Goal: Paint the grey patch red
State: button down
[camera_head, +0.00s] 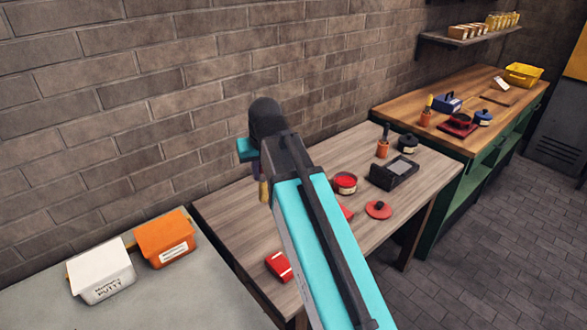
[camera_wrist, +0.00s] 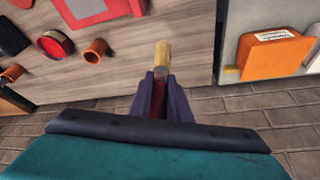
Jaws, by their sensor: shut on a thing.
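My gripper (camera_wrist: 160,85) is shut on a brush (camera_wrist: 161,58), whose dark red part sits between the fingers and whose pale yellow end points away from the wrist. The yellow end also shows in the head view (camera_head: 264,192), above the table. A red panel (camera_wrist: 115,8) lies on the table, cut off by the wrist view's top edge, with part of a grey patch (camera_wrist: 85,4) on it. In the head view my arm hides most of the red panel (camera_head: 276,264). An open pot of red paint (camera_head: 346,183) stands right of my arm.
A red lid (camera_head: 378,209) and a black tray (camera_head: 395,172) lie on the wooden table (camera_head: 228,212). An empty-looking orange cup (camera_wrist: 97,50) stands near the pot. White (camera_head: 100,272) and orange (camera_head: 165,239) boxes stand on the left grey surface. A brick wall rises behind.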

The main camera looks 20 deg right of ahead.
jog(key=s+d+f, duration=0.1)
jog(key=s+f, duration=0.4)
jog(key=f, duration=0.1)
jog(key=shift+s+d+f, duration=0.3)
dwell(0.4)
